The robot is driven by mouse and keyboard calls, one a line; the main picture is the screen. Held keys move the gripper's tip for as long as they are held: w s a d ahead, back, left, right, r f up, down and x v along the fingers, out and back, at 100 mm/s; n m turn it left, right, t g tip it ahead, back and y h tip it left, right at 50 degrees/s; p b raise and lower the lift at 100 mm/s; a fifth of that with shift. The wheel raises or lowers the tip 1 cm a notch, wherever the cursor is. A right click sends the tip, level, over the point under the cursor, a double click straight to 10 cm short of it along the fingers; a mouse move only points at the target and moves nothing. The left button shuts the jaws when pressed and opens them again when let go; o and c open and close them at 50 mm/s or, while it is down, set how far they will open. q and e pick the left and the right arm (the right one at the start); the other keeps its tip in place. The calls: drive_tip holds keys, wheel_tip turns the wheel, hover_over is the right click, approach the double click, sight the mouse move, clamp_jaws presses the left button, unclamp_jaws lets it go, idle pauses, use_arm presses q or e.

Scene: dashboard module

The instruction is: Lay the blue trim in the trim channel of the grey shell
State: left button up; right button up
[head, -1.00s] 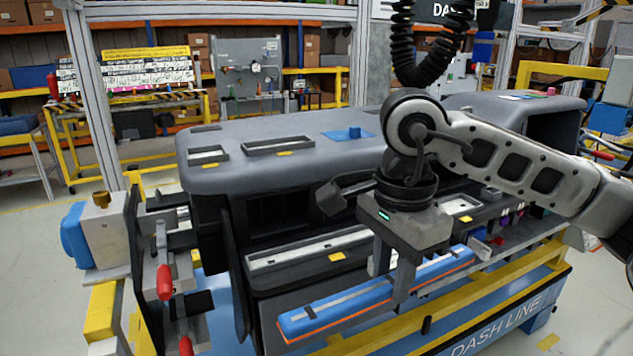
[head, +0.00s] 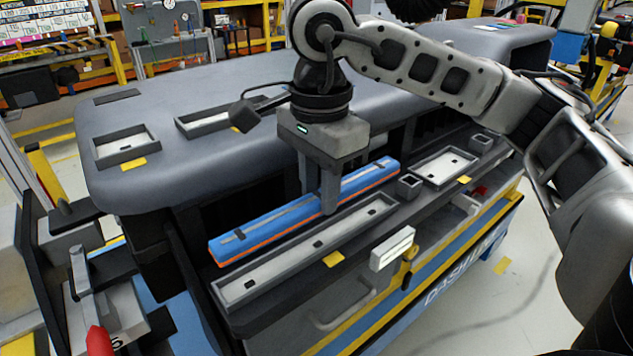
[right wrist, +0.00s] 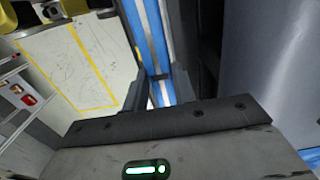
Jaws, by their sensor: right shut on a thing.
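The blue trim (head: 265,226) is a long bar with an orange lower edge and a grey strip on top. My right gripper (head: 322,198) is shut on it near its middle, fingers pointing down. The trim also shows between the fingers in the right wrist view (right wrist: 152,35). The trim channel (head: 275,276) is a long, pale-floored recess on the ledge of the grey shell (head: 240,90). It looks empty. In the head view the trim appears just behind the channel and roughly parallel to it, seemingly raised; the exact gap is unclear. My left gripper is not in view.
Two shallow recesses (head: 125,147) sit on the shell's top. A shorter recess (head: 443,166) and small square sockets (head: 410,185) lie right of the channel. A clamp with a red handle (head: 99,341) stands at the lower left. The shell's upper body rises behind the trim.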

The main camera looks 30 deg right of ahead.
drive_tip(key=shift+f+b, duration=0.8)
drive_tip(key=shift+f, duration=0.05)
wheel_tip(320, 180, down, 3)
drive_tip(key=b, duration=0.3)
drive_tip(key=shift+f, duration=0.1)
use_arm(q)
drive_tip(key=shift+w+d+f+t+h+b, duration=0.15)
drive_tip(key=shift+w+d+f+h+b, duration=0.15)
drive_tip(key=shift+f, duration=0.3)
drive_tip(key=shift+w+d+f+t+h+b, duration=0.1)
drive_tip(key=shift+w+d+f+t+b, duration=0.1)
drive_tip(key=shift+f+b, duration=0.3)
use_arm(e)
drive_tip(key=shift+w+f, duration=0.1)
drive_tip(key=shift+f, duration=0.5)
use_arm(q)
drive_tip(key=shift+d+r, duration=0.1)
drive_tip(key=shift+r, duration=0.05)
use_arm(e)
drive_tip(key=o, duration=1)
drive_tip(key=shift+o, duration=0.5)
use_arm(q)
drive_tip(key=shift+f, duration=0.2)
